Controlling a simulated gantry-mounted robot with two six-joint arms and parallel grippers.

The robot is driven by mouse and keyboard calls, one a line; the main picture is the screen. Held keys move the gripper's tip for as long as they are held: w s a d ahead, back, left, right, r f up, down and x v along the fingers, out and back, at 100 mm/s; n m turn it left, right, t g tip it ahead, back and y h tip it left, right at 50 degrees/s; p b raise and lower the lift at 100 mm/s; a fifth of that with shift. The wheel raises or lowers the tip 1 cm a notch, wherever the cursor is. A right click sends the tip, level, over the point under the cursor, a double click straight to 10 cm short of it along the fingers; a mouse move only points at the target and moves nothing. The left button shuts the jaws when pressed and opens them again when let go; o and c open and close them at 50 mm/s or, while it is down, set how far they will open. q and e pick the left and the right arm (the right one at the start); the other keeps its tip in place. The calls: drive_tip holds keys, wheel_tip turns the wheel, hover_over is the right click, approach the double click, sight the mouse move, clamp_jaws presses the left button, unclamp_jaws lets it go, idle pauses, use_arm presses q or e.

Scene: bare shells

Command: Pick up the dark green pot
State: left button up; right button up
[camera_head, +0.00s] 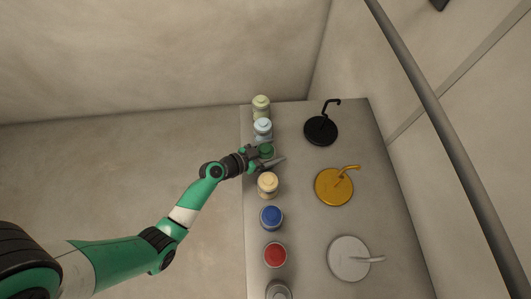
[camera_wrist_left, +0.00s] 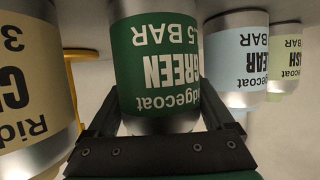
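The dark green pot (camera_head: 266,151) stands on the table in the row of pots, between a light blue pot (camera_head: 263,127) and a cream pot (camera_head: 268,183). In the left wrist view, which shows the pots upside down, its green label (camera_wrist_left: 155,60) fills the middle. My left gripper (camera_head: 270,154) is at the green pot, with one finger on each side of it. The fingers look spread; whether they touch the pot is hard to see, and their tips are partly hidden. My right gripper is in neither view.
A pale green pot (camera_head: 261,104) stands behind the light blue one. Blue (camera_head: 271,217), red (camera_head: 275,254) and grey (camera_head: 279,291) pots continue the row towards the front. Black (camera_head: 320,131), yellow (camera_head: 333,187) and white (camera_head: 348,258) round stands with hooked arms are to the right on the grey table (camera_head: 308,222).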

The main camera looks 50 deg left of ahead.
use_arm(q)
drive_tip(key=c, duration=0.7)
wheel_tip(320, 180, up, 10)
drive_tip(key=p, duration=0.3)
drive_tip(key=shift+p, duration=0.4)
